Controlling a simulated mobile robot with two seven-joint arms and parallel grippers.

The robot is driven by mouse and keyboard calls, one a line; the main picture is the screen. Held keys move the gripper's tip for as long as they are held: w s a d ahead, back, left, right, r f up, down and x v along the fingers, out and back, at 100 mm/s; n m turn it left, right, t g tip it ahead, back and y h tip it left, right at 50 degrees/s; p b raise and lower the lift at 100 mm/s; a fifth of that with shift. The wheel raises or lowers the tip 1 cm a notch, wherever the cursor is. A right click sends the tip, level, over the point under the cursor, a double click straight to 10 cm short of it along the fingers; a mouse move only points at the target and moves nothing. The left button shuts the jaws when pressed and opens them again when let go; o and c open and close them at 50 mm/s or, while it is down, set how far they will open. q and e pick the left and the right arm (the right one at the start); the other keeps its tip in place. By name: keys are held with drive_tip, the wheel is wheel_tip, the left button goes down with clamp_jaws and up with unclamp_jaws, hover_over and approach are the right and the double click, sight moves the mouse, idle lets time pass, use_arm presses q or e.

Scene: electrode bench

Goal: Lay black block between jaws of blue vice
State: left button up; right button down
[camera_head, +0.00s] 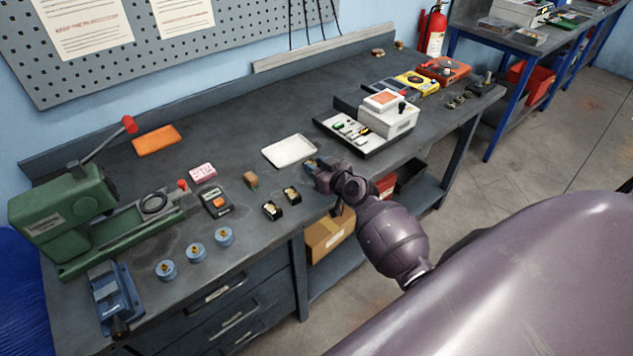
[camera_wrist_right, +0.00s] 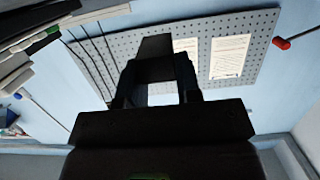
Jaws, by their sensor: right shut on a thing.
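The blue vice (camera_head: 116,292) stands at the bench's front left corner. My left gripper is not in view.
Two small black boxes (camera_head: 272,211) and several blue round pieces (camera_head: 195,252) lie between gripper and vice. A green press (camera_head: 65,215) stands behind the vice. A white tray (camera_head: 290,151) and a grey device (camera_head: 390,118) stand nearby.

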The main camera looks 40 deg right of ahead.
wheel_tip(320, 180, down, 5)
drive_tip(key=b, duration=0.2)
drive_tip(key=shift+f+b, duration=0.15)
drive_tip(key=shift+b, duration=0.15)
drive_tip(key=shift+f, duration=0.15)
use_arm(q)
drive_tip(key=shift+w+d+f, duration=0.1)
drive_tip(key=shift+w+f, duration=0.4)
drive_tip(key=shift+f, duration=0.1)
use_arm(e)
drive_tip(key=shift+f+b, duration=0.15)
drive_tip(key=shift+b, duration=0.15)
drive_tip(key=c, duration=0.8)
unclamp_jaws()
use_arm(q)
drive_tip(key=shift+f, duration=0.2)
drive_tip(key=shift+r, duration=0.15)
